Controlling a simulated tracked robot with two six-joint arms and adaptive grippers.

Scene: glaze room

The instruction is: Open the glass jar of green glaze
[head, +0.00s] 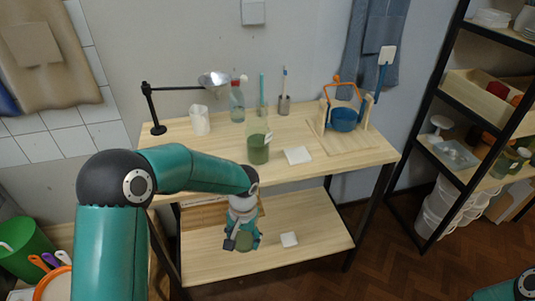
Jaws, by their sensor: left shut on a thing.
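My left gripper (243,236) hangs in front of the worktable, pointing down, over the lower shelf in the picture. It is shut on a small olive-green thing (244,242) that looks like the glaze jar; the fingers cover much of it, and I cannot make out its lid. A clear vessel with dark green contents (258,153) stands upright on the tabletop behind the gripper, apart from it. My right gripper is out of view; only a piece of the right arm shows at the bottom right corner.
Another white tile (289,239) lies on the lower shelf (320,240). A stocked rack stands right.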

